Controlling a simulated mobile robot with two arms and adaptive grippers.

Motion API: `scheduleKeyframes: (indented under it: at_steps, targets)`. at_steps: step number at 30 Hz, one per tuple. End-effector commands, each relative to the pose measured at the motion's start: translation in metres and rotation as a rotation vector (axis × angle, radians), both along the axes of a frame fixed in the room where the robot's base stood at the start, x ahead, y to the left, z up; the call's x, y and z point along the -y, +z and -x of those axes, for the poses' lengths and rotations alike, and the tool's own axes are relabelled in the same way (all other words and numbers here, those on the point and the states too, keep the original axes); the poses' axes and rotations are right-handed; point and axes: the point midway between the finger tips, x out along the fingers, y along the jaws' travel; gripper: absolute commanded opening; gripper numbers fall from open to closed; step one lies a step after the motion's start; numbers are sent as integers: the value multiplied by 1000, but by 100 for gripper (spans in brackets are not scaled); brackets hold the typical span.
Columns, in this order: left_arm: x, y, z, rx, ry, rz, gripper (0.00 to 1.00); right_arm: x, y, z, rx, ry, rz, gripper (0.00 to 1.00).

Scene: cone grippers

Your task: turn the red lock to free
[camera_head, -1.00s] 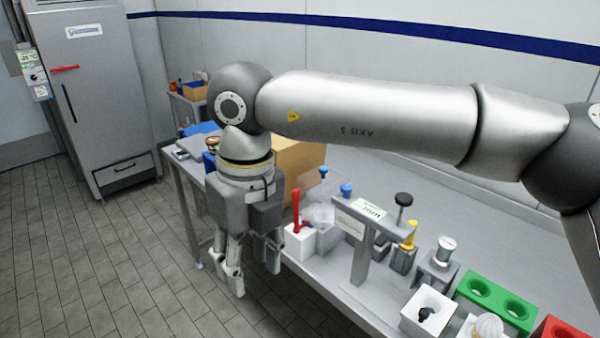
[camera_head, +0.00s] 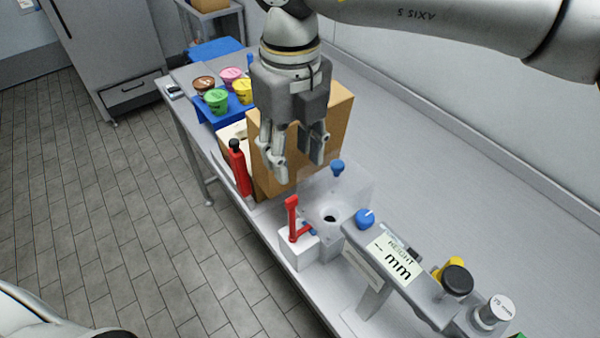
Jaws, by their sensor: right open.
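The red lock (camera_head: 292,215) is an upright red lever on a small white block at the front edge of the bench. The block adjoins a clear housing (camera_head: 345,190) with a dark round hole and blue knobs. My right gripper (camera_head: 297,158) is open and empty, pointing down above and behind the lever, in front of the cardboard box. It is apart from the lever. My left gripper is not in view; only a white part of my own body shows at the lower left.
A grey height gauge (camera_head: 400,268) stands close on the right. Several coloured cups sit on a blue tray (camera_head: 203,112). The bench is clear at the back right.

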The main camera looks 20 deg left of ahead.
Motion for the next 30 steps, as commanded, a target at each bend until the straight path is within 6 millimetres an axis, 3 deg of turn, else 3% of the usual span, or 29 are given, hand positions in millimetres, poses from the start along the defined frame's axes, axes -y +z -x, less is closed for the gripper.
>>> scheduleKeyframes:
  at_steps: [3, 7, 11, 19, 23, 28, 30]
  targets:
    - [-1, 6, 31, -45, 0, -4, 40, 1, -18, 1, -5, 3, 2, 43]
    - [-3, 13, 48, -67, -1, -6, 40, 1, -43, 1, -5, 1, 2, 43]
    - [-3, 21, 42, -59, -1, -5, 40, 0, -67, 1, -5, 1, 1, 43]
    - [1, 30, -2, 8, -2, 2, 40, 0, -95, 1, -2, 0, 0, 43]
    - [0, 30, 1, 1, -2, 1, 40, 0, -99, 1, -1, 0, 0, 43]
    - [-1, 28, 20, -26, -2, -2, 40, 0, -99, 1, -1, 0, 0, 43]
    - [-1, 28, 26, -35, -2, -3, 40, 0, -99, 1, -1, 0, 0, 35]
